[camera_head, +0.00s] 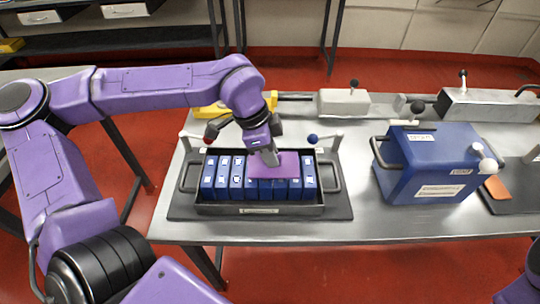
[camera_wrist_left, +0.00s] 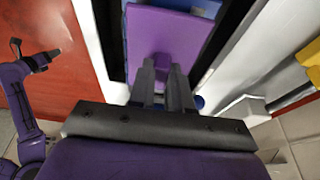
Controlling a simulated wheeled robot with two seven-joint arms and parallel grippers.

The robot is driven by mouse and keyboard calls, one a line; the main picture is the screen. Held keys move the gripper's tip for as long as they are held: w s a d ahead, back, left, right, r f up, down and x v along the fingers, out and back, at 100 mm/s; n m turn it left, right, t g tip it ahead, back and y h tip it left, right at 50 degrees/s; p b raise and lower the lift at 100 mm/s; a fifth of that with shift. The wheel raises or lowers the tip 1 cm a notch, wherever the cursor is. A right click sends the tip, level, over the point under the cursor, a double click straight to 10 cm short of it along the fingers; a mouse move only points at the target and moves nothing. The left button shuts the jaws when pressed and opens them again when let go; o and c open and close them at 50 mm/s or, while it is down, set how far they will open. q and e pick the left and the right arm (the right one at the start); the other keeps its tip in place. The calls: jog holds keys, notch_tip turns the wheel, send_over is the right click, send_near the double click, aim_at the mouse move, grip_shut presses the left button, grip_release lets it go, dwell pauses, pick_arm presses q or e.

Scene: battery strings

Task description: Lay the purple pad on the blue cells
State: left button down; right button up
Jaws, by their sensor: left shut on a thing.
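The purple pad (camera_head: 283,166) is over the right half of the blue cells (camera_head: 222,178), which stand in a row in a dark metal tray (camera_head: 318,211). The pad also shows in the left wrist view (camera_wrist_left: 165,35), with some blue cell tops beside it. My left gripper (camera_head: 268,158) points down and is shut on the pad's near part in the wrist view (camera_wrist_left: 163,75). I cannot tell whether the pad touches the cells. Part of my right arm shows at the lower right edge, but its gripper is out of view.
A blue box (camera_head: 425,165) with handles stands right of the tray. Grey blocks (camera_head: 343,103) with knobs and a yellow tool (camera_head: 215,109) lie behind. An orange piece (camera_head: 496,187) lies on a dark mat at the far right. The table front is clear.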

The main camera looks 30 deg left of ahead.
pick_arm(q)
jog(key=shift+f, duration=0.9)
jog(key=shift+f, duration=0.1)
jog(key=c, duration=1.1)
grip_release()
jog(key=shift+o, duration=0.2)
jog(key=v, duration=1.2)
jog(key=shift+a, duration=0.1)
